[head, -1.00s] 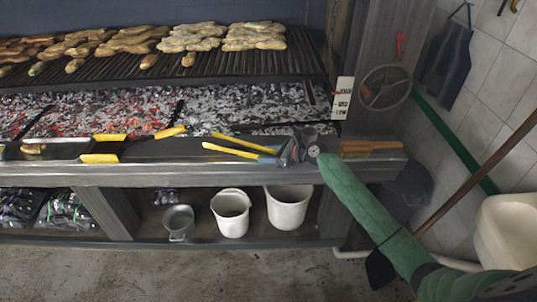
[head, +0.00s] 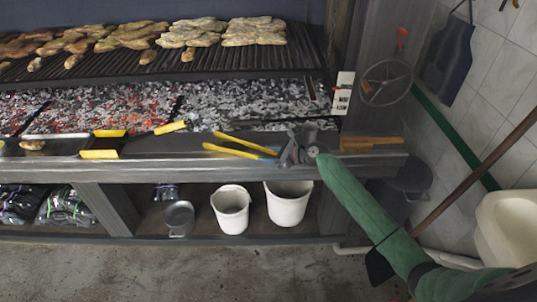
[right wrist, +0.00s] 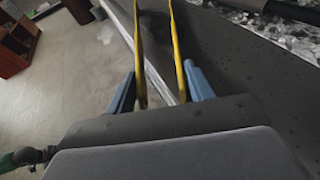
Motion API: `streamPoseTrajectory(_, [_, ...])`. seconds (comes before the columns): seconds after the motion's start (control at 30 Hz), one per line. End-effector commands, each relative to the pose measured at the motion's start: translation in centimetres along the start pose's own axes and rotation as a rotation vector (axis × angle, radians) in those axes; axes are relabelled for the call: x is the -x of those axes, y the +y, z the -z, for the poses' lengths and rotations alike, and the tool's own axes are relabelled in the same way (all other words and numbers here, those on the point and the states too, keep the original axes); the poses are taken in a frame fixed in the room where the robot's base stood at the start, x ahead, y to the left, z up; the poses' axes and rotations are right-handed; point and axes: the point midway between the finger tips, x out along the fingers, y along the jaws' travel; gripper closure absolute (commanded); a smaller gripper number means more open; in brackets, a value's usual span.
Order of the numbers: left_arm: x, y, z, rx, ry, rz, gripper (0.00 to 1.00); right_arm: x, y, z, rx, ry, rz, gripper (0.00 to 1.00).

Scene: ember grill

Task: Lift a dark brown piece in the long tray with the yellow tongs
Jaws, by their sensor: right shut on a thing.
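The yellow tongs (head: 228,151) lie low over the front ledge in the head view, their two arms spread and pointing left. My right gripper (head: 270,153) is shut on them. In the right wrist view, blue fingers of the gripper (right wrist: 160,88) flank the two yellow arms of the tongs (right wrist: 138,60). The long tray (head: 65,147) is a shiny metal one on the ledge at the left, well apart from the tongs. A small brown piece (head: 32,145) lies in it. My left gripper is not in view.
Yellow handles (head: 98,154) lie at the tray's right end. A dark tool with a yellow handle (head: 170,127) lies between tray and tongs. Glowing coals (head: 100,105) and a loaded grill (head: 190,65) are behind. A wooden-handled thing (head: 370,142) is right of my gripper. Buckets (head: 288,205) stand below.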

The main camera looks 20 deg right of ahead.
Motion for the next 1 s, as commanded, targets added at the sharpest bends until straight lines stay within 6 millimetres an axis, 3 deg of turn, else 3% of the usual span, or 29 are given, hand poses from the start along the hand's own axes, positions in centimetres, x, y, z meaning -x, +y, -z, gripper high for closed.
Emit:
streamPoseTrajectory(0.03, [0.0, 0.0, 0.0, 0.000, 0.000, 0.000, 0.64, 0.0, 0.0, 0.0, 0.000, 0.000, 0.000, 0.43])
streamPoseTrajectory(0.13, [0.0, 0.0, 0.0, 0.000, 0.000, 0.000, 0.64, 0.0, 0.0, 0.0, 0.000, 0.000, 0.000, 0.24])
streamPoseTrajectory(0.17, [0.0, 0.0, 0.0, 0.000, 0.000, 0.000, 0.64, 0.0, 0.0, 0.0, 0.000, 0.000, 0.000, 0.22])
streamPoseTrajectory(0.57, [-0.2, 0.1, -0.2, 0.000, -0.010, -0.001, 0.64, 0.9, 0.0, 0.2, 0.000, 0.001, 0.000, 0.22])
streamPoseTrajectory(1.0, [4.8, 1.2, 1.4, 0.008, -0.026, -0.019, 0.64, 6.9, 0.0, 0.2, 0.001, 0.000, 0.001, 0.22])
